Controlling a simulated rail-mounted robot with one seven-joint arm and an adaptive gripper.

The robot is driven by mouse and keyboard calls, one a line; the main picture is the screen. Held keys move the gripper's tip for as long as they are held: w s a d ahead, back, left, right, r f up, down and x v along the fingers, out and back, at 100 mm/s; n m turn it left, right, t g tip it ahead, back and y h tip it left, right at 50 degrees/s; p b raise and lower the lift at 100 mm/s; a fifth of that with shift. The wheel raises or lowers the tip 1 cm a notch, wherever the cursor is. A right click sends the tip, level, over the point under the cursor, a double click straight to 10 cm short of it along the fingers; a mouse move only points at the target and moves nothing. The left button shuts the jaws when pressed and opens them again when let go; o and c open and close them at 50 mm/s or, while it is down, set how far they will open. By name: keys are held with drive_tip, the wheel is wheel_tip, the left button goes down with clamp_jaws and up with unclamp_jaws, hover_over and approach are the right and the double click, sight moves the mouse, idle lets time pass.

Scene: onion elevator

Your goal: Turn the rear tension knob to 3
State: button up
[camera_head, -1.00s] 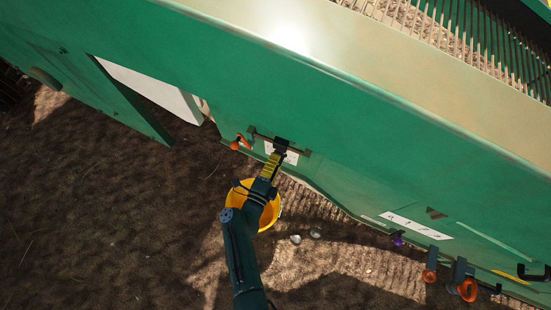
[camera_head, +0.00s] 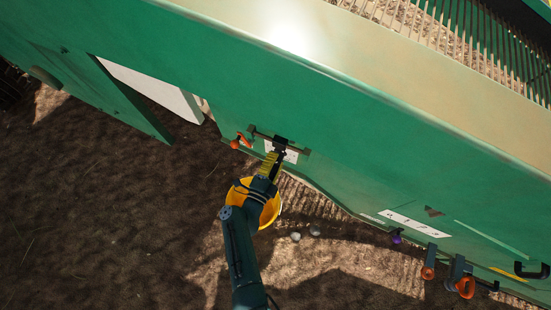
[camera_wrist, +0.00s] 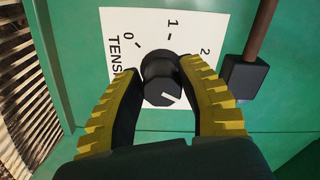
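In the wrist view the plate shows 0, 1, 2 and part of a word starting "TENS". The pointer mark slants to the lower right of the picture; no 3 is visible. My gripper (camera_wrist: 161,72) has its two yellow-ridged fingers on either side of the knob, the tips closed against it. In the head view my gripper (camera_head: 274,158) is at the dial plate (camera_head: 291,156), which it partly hides.
An orange-handled part (camera_head: 241,141) is left of the dial. A brown rod with a black block (camera_wrist: 243,79) is close to my right finger. More orange handles (camera_head: 466,288) and a purple knob (camera_head: 396,238) lie farther right.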

drive_tip(key=o, duration=0.4)
drive_tip(key=v, duration=1.2)
